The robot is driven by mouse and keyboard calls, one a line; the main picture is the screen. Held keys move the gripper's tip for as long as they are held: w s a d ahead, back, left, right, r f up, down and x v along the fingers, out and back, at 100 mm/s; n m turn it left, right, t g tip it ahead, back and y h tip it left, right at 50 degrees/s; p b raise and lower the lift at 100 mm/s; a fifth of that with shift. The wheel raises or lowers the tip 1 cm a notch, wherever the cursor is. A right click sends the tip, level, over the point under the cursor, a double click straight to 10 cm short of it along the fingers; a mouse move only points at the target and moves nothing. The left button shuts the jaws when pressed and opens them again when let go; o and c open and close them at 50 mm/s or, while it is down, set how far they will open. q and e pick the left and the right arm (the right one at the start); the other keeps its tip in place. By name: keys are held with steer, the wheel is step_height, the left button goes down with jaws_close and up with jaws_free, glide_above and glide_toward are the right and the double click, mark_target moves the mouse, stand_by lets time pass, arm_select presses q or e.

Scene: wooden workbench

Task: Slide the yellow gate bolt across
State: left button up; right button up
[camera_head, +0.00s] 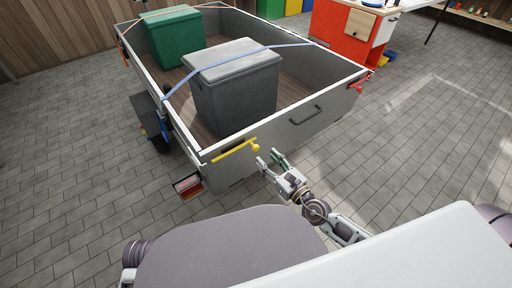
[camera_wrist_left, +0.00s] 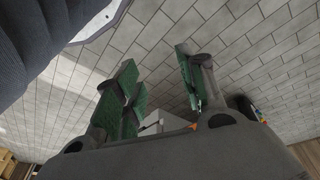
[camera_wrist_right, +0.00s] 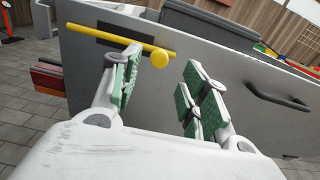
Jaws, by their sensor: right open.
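The yellow bolt (camera_head: 232,152) lies along the top left part of the grey trailer's end gate (camera_head: 290,128). Its round yellow knob (camera_head: 256,147) is at the bar's right end. In the right wrist view the yellow bolt (camera_wrist_right: 110,36) crosses a dark plate, and the knob (camera_wrist_right: 159,60) appears between my right fingertips. My right gripper (camera_head: 269,158) is open and empty in front of the gate, just right of the knob; contact cannot be told. My left gripper (camera_wrist_left: 157,66) is open and empty above the paving, outside the head view.
The gate has a dark handle (camera_head: 306,115) right of the bolt. A red latch (camera_head: 361,82) sits at the gate's far right corner. A grey box (camera_head: 240,92) and a green box (camera_head: 175,38) are strapped in the trailer. Paving left of the trailer is clear.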

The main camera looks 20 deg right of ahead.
mark_target(257, 149)
steer(key=shift+p+x, duration=0.35)
steer(key=shift+x, duration=3.45)
jaws_close()
